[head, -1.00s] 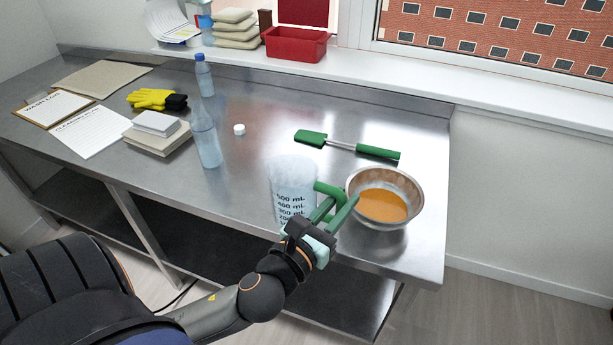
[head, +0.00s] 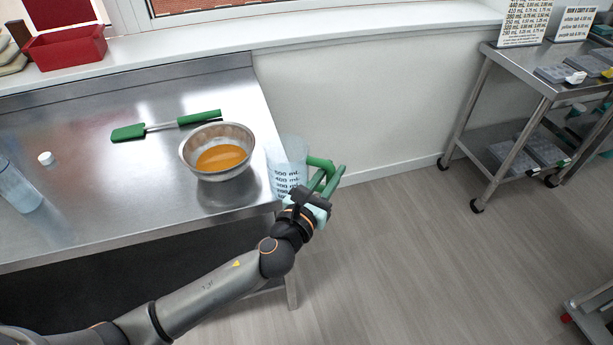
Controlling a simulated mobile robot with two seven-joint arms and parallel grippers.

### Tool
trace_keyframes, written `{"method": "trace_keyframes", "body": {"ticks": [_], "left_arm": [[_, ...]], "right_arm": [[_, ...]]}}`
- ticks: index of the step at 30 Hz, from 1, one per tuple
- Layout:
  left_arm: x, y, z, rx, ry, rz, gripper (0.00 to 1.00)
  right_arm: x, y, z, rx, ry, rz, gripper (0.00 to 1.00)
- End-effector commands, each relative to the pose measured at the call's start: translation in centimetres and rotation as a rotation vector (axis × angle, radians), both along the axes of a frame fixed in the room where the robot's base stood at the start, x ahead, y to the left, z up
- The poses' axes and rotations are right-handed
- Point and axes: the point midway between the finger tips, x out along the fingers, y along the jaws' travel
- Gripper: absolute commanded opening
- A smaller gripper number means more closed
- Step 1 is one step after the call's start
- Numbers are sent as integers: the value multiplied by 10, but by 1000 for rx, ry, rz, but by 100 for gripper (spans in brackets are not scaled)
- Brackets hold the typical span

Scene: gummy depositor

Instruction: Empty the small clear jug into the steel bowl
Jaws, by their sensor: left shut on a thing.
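The small clear jug (head: 287,160) has a green handle and dark mL marks. My left gripper (head: 322,183) is shut on the jug's green handle and holds it upright at the table's right edge, just right of the bowl. No coloured liquid shows inside the jug; whether it holds clear liquid I cannot tell. The steel bowl (head: 189,157) stands on the table and holds orange liquid. My right gripper is not in view.
A green spatula (head: 130,132) lies behind the bowl on the steel table (head: 110,190). A white cap (head: 46,158) and a clear bottle (head: 18,188) are at left. A wheeled cart (head: 545,85) with trays stands at right. Open floor lies between.

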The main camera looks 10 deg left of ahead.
Motion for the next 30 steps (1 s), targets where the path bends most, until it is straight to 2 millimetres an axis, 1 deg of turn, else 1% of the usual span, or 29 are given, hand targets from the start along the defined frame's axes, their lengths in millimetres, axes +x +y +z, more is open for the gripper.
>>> {"method": "trace_keyframes", "body": {"ticks": [3,8,30], "left_arm": [[4,-3,0,2,-4,-8,0],[5,-1,3,-20,-1,-8,0],[7,23,31,-219,16,-8,0]], "right_arm": [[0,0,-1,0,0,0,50],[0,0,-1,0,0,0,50],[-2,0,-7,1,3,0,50]]}}
